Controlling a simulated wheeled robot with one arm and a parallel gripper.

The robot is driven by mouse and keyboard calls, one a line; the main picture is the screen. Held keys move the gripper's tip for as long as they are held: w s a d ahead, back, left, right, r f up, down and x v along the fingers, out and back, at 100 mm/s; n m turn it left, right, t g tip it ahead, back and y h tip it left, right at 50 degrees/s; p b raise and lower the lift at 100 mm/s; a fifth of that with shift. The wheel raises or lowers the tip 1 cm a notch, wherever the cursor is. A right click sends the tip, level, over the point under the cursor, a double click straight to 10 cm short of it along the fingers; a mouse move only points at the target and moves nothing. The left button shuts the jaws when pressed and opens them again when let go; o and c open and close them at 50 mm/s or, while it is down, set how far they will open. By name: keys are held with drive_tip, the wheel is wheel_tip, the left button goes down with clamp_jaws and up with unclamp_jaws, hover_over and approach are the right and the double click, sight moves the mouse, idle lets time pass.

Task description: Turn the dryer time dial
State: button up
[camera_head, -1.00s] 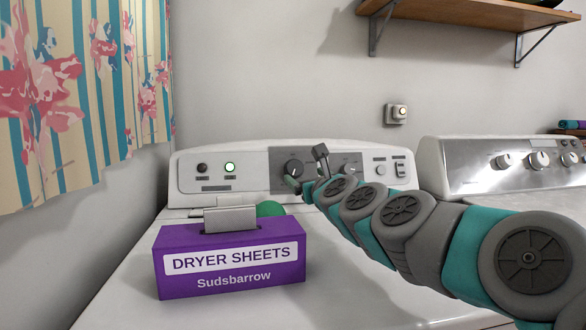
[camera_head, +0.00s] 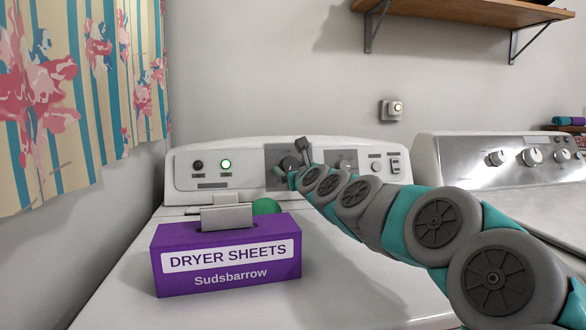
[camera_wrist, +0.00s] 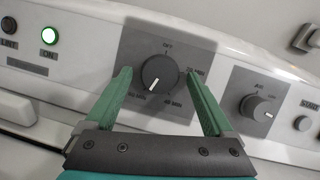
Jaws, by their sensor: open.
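The dryer time dial (camera_wrist: 160,73) is a round dark knob with a white pointer on a grey panel in the wrist view. Its pointer points down and slightly left, and minute marks and an off mark surround it. In the head view the dial (camera_head: 289,163) is partly hidden by my arm. My gripper (camera_wrist: 157,84) is open, with one green finger on each side of the dial. The knob sits between the fingertips with a gap on both sides in the picture. I cannot tell whether the fingers reach past its front face.
A second dial (camera_wrist: 257,107) is right of the time dial. A lit green button (camera_wrist: 49,36) is to the left. A purple dryer sheets box (camera_head: 226,262) and a green round thing (camera_head: 266,206) stand on the dryer top. Another machine (camera_head: 503,165) stands to the right.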

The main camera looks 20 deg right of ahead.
drive_tip(key=shift+c, duration=0.4)
drive_tip(key=c, duration=1.3)
